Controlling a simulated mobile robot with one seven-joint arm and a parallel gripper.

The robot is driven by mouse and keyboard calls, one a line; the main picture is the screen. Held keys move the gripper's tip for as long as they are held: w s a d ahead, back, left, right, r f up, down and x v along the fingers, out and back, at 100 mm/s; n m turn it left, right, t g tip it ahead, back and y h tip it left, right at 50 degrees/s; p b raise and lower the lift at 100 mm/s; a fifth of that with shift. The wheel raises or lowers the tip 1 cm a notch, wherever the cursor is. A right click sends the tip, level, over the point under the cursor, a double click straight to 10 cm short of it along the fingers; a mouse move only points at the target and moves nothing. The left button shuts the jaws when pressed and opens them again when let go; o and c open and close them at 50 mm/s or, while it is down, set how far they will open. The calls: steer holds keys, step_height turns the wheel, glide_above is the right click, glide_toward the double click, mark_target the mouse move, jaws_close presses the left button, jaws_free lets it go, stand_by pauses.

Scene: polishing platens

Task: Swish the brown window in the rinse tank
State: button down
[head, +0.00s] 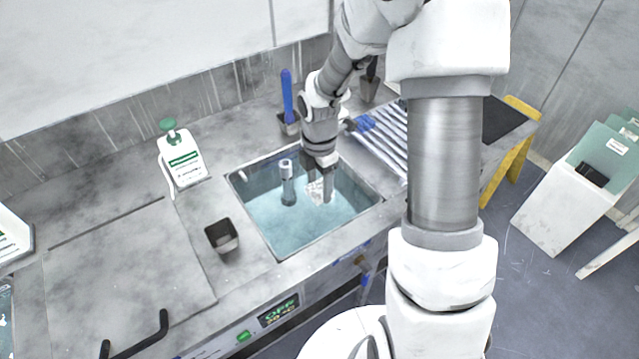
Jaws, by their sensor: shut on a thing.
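The rinse tank (262,222) is a square metal basin sunk in the grey counter, with pale blue water in it. My gripper (320,190) points down into the tank, near its back right part, with its fingertips low at the water. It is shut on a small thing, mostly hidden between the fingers. A pale, glinting patch (313,191) shows by the fingertips. I see no brown on it, so I cannot tell whether it is the brown window. A grey upright post (287,183) stands in the water to the left of my gripper, apart from it.
A small dark cup (222,236) sits on the counter left of the tank. A white bottle with a green top (182,158) stands behind it. A blue-handled tool (287,97) stands in a holder behind the tank. A ribbed drain rack (380,138) lies to the right.

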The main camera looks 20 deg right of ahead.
step_height(320, 180, down, 15)
steer(key=b, duration=1)
steer(key=shift+r, duration=0.15)
stand_by(1.2)
steer(key=shift+p, duration=0.35)
stand_by(0.8)
steer(key=shift+r, duration=0.1)
step_height(320, 180, up, 12)
steer(key=p, duration=1.1)
